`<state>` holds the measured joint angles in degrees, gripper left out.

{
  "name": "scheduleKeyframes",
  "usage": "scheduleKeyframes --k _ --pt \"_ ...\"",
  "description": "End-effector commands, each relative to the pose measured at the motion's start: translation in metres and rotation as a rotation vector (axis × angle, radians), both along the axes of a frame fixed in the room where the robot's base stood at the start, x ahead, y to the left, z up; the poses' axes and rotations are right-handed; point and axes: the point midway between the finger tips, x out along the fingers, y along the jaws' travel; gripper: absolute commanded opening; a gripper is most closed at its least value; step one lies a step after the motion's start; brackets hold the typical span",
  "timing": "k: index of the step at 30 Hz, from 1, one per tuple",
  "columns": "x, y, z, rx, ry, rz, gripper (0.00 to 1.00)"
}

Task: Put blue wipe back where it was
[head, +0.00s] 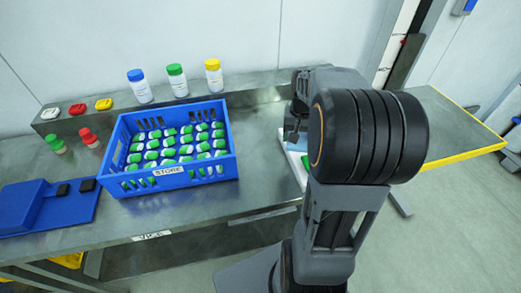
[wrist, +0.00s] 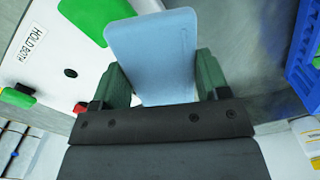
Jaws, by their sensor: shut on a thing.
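The blue wipe (wrist: 152,50) is a flat pale-blue rounded piece. It is held between the two green fingers of my gripper (wrist: 160,78) in the wrist view. In the head view my gripper (head: 293,130) is right of the blue crate, over a white board, and partly hidden behind my arm. Only a small pale-blue part of the wipe (head: 296,145) shows there. The wrist view shows the white board (wrist: 55,60) beside and beneath the wipe, with a HOLD BOTH label and green pads. I cannot tell whether the wipe touches the board.
A blue crate marked STORE (head: 205,175), full of green-and-white pieces, stands left of my gripper. Capped bottles (head: 178,80) stand on the raised back ledge. Red- and green-capped jars (head: 89,138) and a blue tray (head: 70,205) are at left. Bare bench (head: 262,170) lies right of the crate.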

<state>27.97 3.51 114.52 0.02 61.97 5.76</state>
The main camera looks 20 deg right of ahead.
Motion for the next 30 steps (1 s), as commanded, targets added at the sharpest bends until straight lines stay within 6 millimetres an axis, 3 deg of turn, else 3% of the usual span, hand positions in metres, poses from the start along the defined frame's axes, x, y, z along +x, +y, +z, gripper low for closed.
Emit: scheduleKeyframes --k 6,12,23,30 --pt "0.038 0.042 -0.024 0.001 0.004 0.007 0.43" --pt "0.058 0.062 -0.057 0.001 0.004 0.001 0.43" --pt "0.071 0.076 -0.080 0.000 0.002 -0.003 0.43" --pt "0.075 0.080 -0.110 0.000 0.002 -0.004 0.43"
